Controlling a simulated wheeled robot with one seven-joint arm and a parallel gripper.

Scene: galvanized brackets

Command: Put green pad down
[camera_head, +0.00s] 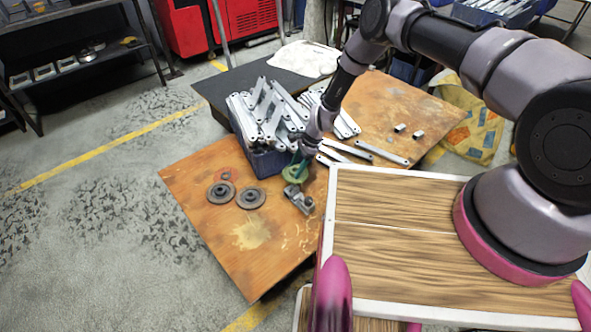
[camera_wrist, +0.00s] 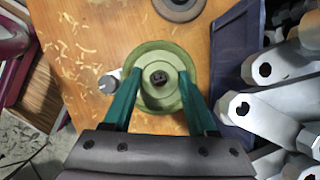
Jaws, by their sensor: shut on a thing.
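The green pad (camera_wrist: 159,60) is a round disc with a dark centre hole. In the wrist view it sits between the two teal fingers of my gripper (camera_wrist: 160,98), which are shut on its sides. In the head view the green pad (camera_head: 295,174) shows at the tip of my gripper (camera_head: 299,165), over the wooden table (camera_head: 235,240) beside the blue bin. I cannot tell whether the pad touches the table or hangs just above it.
A blue bin (camera_head: 262,160) full of galvanized brackets (camera_head: 268,112) stands close to the pad. Two dark discs (camera_head: 221,191) lie to its left and a small metal clamp-like part (camera_head: 298,199) lies just in front. The table's front left part is clear.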

